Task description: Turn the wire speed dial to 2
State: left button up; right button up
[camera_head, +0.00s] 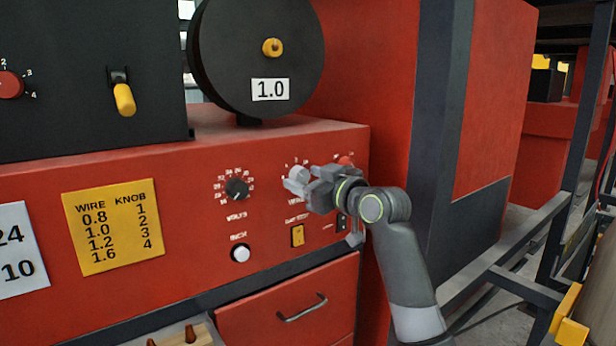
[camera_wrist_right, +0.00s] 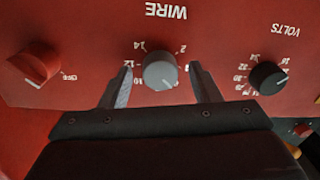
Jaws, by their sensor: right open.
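The wire speed dial is a light grey knob (camera_head: 297,177) on the red machine's front panel, with a printed scale around it. In the right wrist view the grey knob (camera_wrist_right: 160,71) sits between the two fingers under the upside-down word WIRE, with a gap on each side. My right gripper (camera_head: 308,186) is open at the knob; it also shows in the right wrist view (camera_wrist_right: 160,80). The fingers partly cover the scale, and I cannot read the dial's setting surely. My left gripper is not in view.
A black VOLTS knob (camera_head: 236,189) is left of the dial. A red knob (camera_wrist_right: 36,62) is on its other side. Below are a yellow switch (camera_head: 298,236) and a white INCH button (camera_head: 240,254). A yellow WIRE/KNOB chart (camera_head: 113,226) and a spool labelled 1.0 (camera_head: 228,62) are nearby.

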jog(key=shift+c, duration=0.5)
jog(key=c, duration=0.9)
jog(key=shift+f+n+b, duration=0.2)
jog(key=shift+n+b, duration=1.1)
jog(key=shift+b, duration=0.25)
jog(key=n+b, duration=0.3)
jog(key=shift+n, duration=0.3)
jog(key=n+b, duration=0.2)
jog(key=shift+r+n+h, duration=0.1)
jog(key=shift+n+h, duration=0.2)
jog(key=n+b, duration=0.1)
jog(key=n, duration=0.2)
jog(key=shift+b, duration=0.35)
jog(key=n+b, duration=0.2)
jog(key=n, duration=0.3)
jog(key=shift+r+n+h, duration=0.1)
jog(key=shift+n+h, duration=0.2)
